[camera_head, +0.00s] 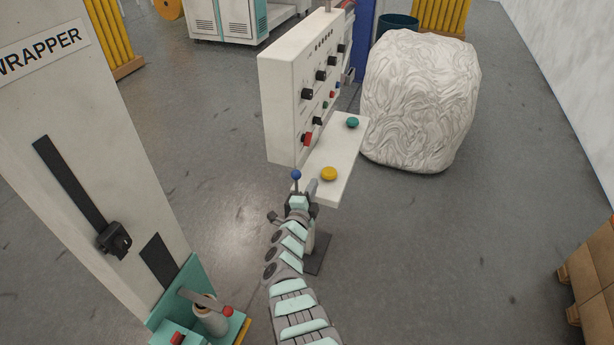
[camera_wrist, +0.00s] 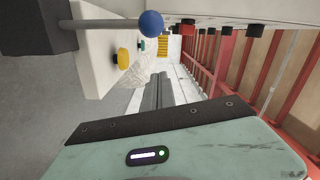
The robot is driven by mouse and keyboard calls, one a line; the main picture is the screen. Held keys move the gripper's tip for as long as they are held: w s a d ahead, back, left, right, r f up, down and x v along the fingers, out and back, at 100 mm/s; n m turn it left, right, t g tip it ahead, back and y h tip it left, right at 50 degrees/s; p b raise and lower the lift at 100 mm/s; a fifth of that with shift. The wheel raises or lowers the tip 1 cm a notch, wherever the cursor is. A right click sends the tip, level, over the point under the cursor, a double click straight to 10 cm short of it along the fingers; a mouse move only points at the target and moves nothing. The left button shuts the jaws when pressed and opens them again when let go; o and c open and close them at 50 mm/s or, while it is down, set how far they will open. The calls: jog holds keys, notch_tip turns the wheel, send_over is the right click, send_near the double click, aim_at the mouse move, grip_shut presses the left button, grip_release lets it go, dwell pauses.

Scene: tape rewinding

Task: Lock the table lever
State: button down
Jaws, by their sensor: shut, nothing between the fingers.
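A lever with a blue ball knob (camera_head: 296,174) stands at the near left end of the control console's shelf. In the wrist view its blue ball (camera_wrist: 151,23) sits on a thin grey rod that comes out of a dark block (camera_wrist: 38,25) at the upper left. My gripper (camera_head: 312,186) is beside the lever, on its right in the head view, and partly hides its base. In the wrist view its two grey fingers (camera_wrist: 157,88) lie together, shut and empty. The ball shows apart from the fingers there. I cannot tell whether the lever is locked.
The console (camera_head: 283,105) carries several knobs, and its shelf (camera_head: 345,150) has a yellow button (camera_head: 329,173) and a green button (camera_head: 352,123). A white wrapped load (camera_head: 420,100) stands behind right. The wrapper column (camera_head: 90,150) stands left, with a red-knobbed lever (camera_head: 228,311) at its base.

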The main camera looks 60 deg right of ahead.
jog(key=p+v, duration=0.4)
jog(key=v, duration=0.5)
jog(key=shift+w+a+p, duration=0.2)
jog(key=shift+p, duration=0.2)
